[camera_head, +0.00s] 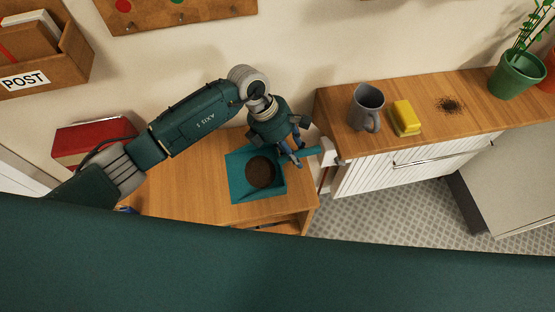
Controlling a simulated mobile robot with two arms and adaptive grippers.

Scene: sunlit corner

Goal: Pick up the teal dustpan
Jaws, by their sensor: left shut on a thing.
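The teal dustpan (238,184) is in the head view, over the wooden cabinet top at the centre. Its handle (316,152) points right. A round dark brown patch (260,172) shows in the pan; I cannot tell whether it is loose soil or a solid piece. My left gripper (295,155) is shut on the dustpan at the handle end. The fingers hide part of the handle. I cannot tell whether the pan rests on the top or hangs just above it. My right gripper is not in view.
A grey mug (366,105), a yellow sponge-like block (405,117), a dark crumb pile (449,105) and a green plant pot (516,75) stand on the right counter (435,125). A red box (90,143) lies left. A white object (330,150) is close to the handle.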

